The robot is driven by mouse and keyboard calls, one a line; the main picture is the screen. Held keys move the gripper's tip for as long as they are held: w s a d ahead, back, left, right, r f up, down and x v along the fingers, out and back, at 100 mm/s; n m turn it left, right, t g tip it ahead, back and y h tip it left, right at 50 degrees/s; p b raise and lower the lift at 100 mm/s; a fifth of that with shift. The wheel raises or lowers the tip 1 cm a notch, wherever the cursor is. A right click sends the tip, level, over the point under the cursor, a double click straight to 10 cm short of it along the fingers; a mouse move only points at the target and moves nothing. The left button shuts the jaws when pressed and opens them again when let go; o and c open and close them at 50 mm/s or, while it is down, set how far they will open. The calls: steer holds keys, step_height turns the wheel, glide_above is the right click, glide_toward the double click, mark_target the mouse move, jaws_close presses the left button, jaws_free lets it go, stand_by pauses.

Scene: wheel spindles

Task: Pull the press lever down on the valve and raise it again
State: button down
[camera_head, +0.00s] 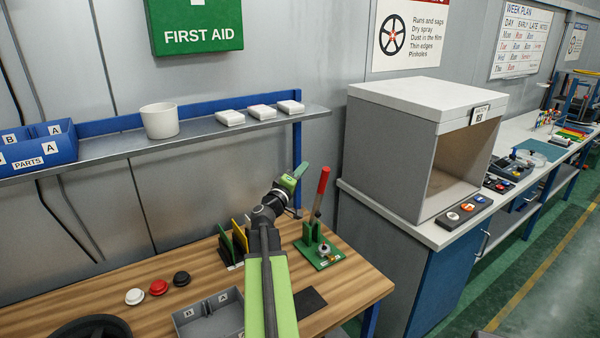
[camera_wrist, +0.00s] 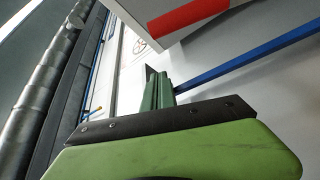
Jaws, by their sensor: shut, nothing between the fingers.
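The valve's green base (camera_head: 320,254) stands on the wooden bench near its right end. Its press lever has a red handle (camera_head: 322,180) and stands raised, leaning slightly to the right. My gripper (camera_head: 299,171) is up to the left of the red handle, at about the height of its top in the picture. The gripper looks apart from the handle, though depth is hard to judge. Its fingers are shut with nothing between them. In the wrist view the green fingers (camera_wrist: 157,90) are together, and I cannot make out the lever there.
Upright coloured plates (camera_head: 232,243) stand left of the valve. A grey bin (camera_head: 205,318) and several round buttons (camera_head: 158,287) lie further left. A metal shelf (camera_head: 200,129) runs behind and above. A grey booth (camera_head: 385,150) stands to the right on another bench.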

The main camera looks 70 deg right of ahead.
steer(key=w+p+x, duration=0.1)
steer(key=x, duration=0.5)
steer(key=shift+s+a+f+b, duration=0.25)
steer(key=shift+s+f+b, duration=0.05)
steer(key=shift+s, duration=0.45)
steer(key=shift+s+a+f+b, duration=0.3)
steer(key=shift+s+f+b, duration=0.05)
steer(key=shift+s, duration=0.45)
steer(key=shift+s+a+f+b, duration=0.25)
steer(key=shift+s+f+b, duration=0.05)
steer(key=shift+s, duration=0.45)
steer(key=shift+a, duration=0.15)
